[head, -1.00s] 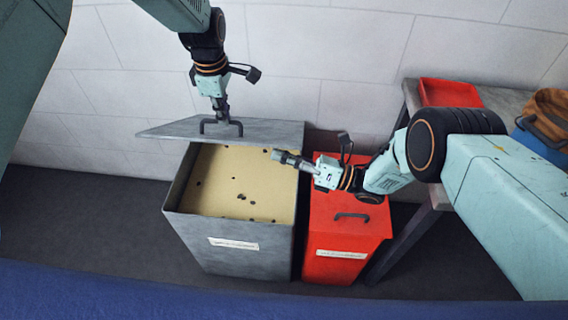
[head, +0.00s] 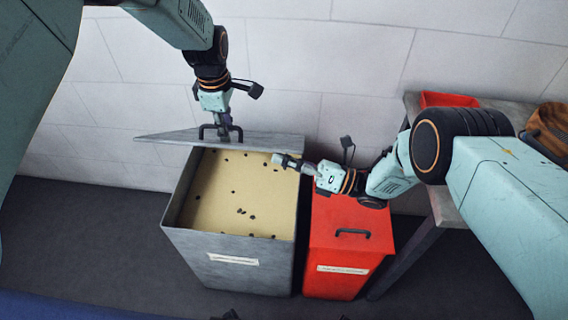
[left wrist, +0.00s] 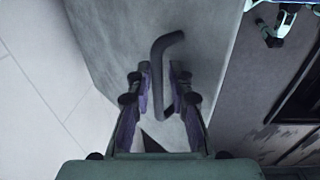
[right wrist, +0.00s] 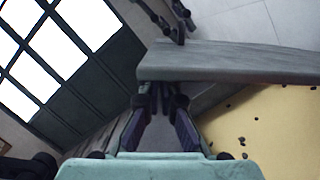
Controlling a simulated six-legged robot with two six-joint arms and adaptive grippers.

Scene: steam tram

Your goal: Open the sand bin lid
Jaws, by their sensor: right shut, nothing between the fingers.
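The grey sand bin (head: 230,272) stands open at the centre of the head view, with yellow sand and dark specks inside. Its grey lid (head: 265,140) is raised and tilted, seen nearly edge-on. My left gripper (head: 222,132) is at the lid's dark handle (head: 204,133). My right gripper (head: 278,159) is shut and empty by the lid's right side. In the right wrist view, its fingertips (right wrist: 160,92) are at the lid's edge (right wrist: 230,62); contact is unclear.
A closed red bin (head: 340,265) with a black handle stands right of the sand bin. A grey table (head: 445,205) with a red tray (head: 445,99) and a brown bag (head: 550,125) is at the right. A pale wall is close behind.

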